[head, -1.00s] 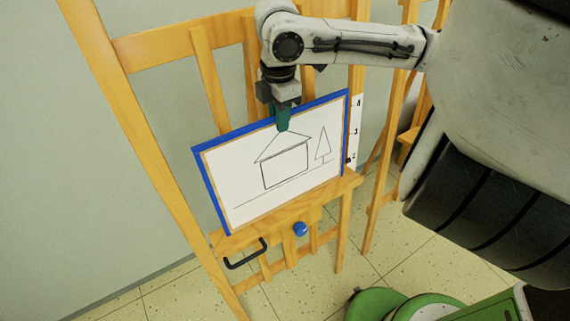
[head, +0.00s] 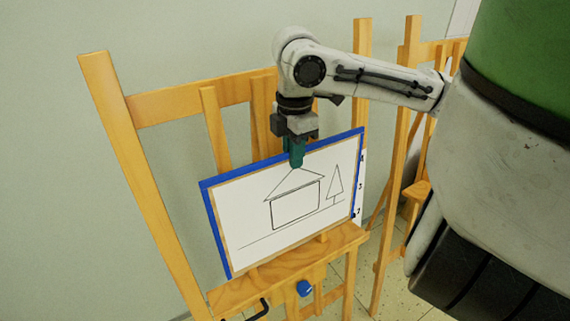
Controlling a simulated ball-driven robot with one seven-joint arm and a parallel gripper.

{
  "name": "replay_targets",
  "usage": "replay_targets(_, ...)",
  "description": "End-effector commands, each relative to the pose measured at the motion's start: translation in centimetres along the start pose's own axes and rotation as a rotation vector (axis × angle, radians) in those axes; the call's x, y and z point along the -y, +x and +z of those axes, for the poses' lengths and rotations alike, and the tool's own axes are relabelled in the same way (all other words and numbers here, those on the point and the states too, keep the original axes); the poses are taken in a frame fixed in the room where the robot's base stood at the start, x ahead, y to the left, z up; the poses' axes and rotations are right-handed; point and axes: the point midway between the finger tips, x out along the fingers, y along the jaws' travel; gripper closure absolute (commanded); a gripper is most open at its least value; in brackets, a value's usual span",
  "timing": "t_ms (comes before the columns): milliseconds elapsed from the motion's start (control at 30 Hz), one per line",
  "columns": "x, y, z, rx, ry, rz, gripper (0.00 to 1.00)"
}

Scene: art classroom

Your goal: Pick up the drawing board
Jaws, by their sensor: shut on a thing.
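The drawing board (head: 286,210) is white with a blue edge and a line drawing of a house and a tree. It is tilted, in front of the wooden easel (head: 150,165). My gripper (head: 296,160) is shut on the middle of the board's top edge, with its teal fingers over the rim. The board's bottom edge is close to the easel's ledge (head: 290,272); I cannot tell whether they touch. The fingertip behind the board is hidden.
A second easel (head: 412,190) stands to the right. A blue knob (head: 304,288) and a black handle (head: 260,308) are on the easel below the ledge. A numbered white strip (head: 361,187) shows beside the board's right edge. A plain wall is behind.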

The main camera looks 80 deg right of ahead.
Motion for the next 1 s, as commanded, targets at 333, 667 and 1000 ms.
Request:
replay_targets(333, 3.2, -4.5, 4.5, 0.002, 0.007, 0.007, 1.0)
replay_targets(667, 6.3, -6.9, 8.7, 0.002, 0.004, 0.003, 1.0)
replay_targets(1000, 7.0, -7.5, 9.7, 0.002, 0.0, 0.002, 1.0)
